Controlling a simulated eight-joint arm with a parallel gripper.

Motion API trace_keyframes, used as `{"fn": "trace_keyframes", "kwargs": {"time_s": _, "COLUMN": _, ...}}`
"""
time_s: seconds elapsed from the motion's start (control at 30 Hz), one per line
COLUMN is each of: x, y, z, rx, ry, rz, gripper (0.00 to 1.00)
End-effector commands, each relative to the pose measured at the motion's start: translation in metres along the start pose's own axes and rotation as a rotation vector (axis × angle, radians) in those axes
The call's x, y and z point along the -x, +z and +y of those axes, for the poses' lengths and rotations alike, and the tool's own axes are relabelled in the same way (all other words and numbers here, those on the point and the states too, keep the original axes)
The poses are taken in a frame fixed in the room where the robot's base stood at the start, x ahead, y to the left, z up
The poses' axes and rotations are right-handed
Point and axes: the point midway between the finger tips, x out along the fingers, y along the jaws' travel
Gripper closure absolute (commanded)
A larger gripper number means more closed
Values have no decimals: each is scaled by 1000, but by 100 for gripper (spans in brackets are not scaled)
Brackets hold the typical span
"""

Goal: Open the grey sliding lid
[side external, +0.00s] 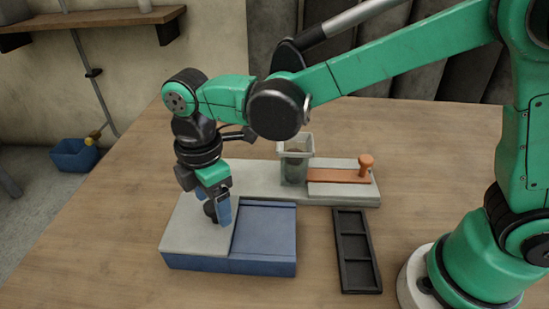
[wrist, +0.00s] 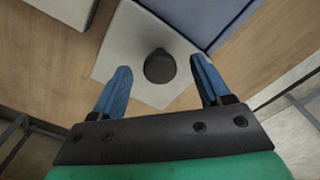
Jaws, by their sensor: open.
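The grey sliding lid (side external: 190,238) lies flat over the left part of a blue box (side external: 230,264). To its right, a blue recessed area (side external: 268,228) of the box is uncovered. The lid's round dark knob (side external: 209,209) is partly hidden by a finger in the side view. In the wrist view the knob (wrist: 159,67) stands on the pale lid (wrist: 135,38). My gripper (side external: 217,212) points down at the knob. Its blue fingers (wrist: 161,64) are open, one on each side of the knob, with gaps showing on both sides.
Behind the box, a pale base (side external: 345,194) bears a translucent container (side external: 297,170) and an orange slider (side external: 335,175) with a knob. A black compartment tray (side external: 355,250) lies to the right. The wooden table (side external: 120,210) is bare to the left.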

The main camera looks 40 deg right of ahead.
Motion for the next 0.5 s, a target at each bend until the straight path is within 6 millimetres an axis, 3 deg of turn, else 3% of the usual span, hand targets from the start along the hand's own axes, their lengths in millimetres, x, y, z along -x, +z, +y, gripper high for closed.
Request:
{"fn": "trace_keyframes", "kwargs": {"time_s": 0.27, "x": -2, "y": 0, "z": 0, "rx": -1, "ry": 0, "rz": 0, "gripper": 30}}
{"fn": "trace_keyframes", "kwargs": {"time_s": 0.5, "x": -2, "y": 0, "z": 0, "rx": -1, "ry": 1, "rz": 0, "gripper": 98}}
